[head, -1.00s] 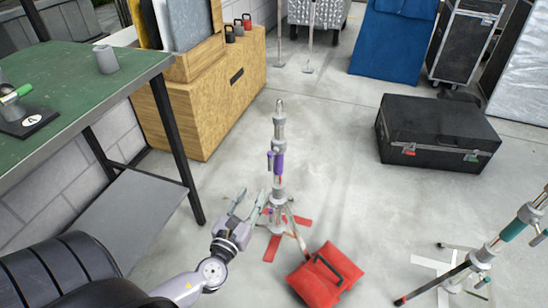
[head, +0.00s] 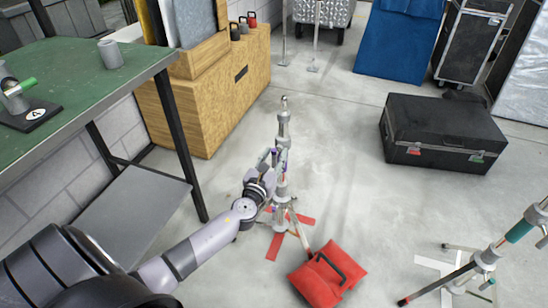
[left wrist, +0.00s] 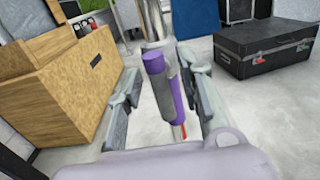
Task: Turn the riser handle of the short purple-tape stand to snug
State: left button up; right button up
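The short purple-tape stand (head: 283,130) stands upright on the floor in the middle of the head view, with red tape under its feet. In the left wrist view its purple-taped column (left wrist: 178,97) and the grey riser handle (left wrist: 163,95) with a purple top stand between my fingers. My left gripper (head: 273,160) is at the height of the tape and hides much of it in the head view. In the left wrist view the left gripper (left wrist: 160,100) is open, with a visible gap on both sides of the handle. My right gripper is not in view.
A red sandbag (head: 327,275) lies by the stand's foot. A second stand with teal tape (head: 520,231) is at the lower right. A green-topped workbench (head: 75,85) and a wooden box (head: 205,110) are at left. A black case (head: 443,133) sits right; floor between is clear.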

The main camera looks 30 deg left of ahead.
pick_arm(q)
jog(key=shift+c, duration=0.5)
grip_shut()
